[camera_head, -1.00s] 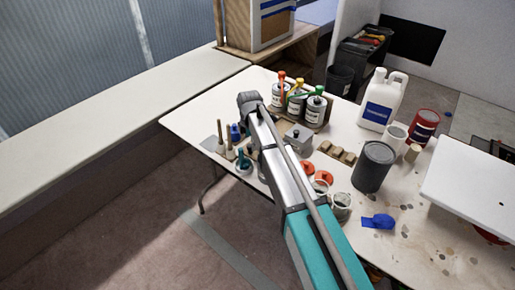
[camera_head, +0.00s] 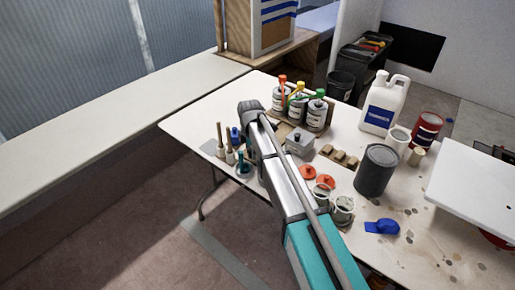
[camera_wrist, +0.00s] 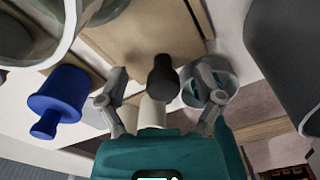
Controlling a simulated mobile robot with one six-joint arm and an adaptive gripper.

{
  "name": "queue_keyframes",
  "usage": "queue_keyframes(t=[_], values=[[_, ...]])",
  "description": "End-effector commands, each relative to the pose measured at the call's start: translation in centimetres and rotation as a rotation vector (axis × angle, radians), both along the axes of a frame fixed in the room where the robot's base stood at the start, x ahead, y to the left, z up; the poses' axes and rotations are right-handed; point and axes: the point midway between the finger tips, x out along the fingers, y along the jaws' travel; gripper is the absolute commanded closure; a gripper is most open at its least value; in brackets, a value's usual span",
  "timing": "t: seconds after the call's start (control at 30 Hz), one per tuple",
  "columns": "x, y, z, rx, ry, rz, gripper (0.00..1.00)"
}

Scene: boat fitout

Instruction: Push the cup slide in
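My gripper (camera_wrist: 160,78) is open in the wrist view, its two fingers spread on either side of a black knob (camera_wrist: 163,76). I cannot tell whether either finger touches it. The knob stands in front of a tan wooden board (camera_wrist: 150,38), with a pale cylinder (camera_wrist: 152,112) just below it. I cannot tell for certain which part is the cup slide. A white cup with teal inside (camera_wrist: 214,88) is behind the right finger. In the head view, my arm hides the gripper and the knob; a teal-filled cup (camera_head: 243,169) shows at the table's left edge.
A blue knobbed piece (camera_wrist: 58,97) lies left of my gripper. In the head view, several labelled cans (camera_head: 299,108), a grey box (camera_head: 299,142), a dark can (camera_head: 375,170) and a white jug (camera_head: 384,104) crowd the table (camera_head: 188,122). Floor at left is clear.

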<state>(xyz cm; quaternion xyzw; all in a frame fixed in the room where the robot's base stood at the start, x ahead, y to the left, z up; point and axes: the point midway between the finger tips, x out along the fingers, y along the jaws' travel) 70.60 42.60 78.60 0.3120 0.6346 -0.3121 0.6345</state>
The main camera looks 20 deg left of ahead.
Motion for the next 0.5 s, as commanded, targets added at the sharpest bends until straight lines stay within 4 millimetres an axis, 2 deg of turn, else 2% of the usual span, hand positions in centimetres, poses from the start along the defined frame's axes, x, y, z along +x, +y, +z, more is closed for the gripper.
queue_keyframes(t=[0.03,0.07,0.3,0.5], values=[[0.0,-0.02,0.0,0.0,0.0,0.0,0.37],[0.0,-0.02,0.0,0.0,0.0,0.0,0.43],[0.05,-0.03,0.0,0.001,-0.001,-0.001,0.87],[0.12,0.02,-0.01,0.002,-0.001,-0.001,0.89]])
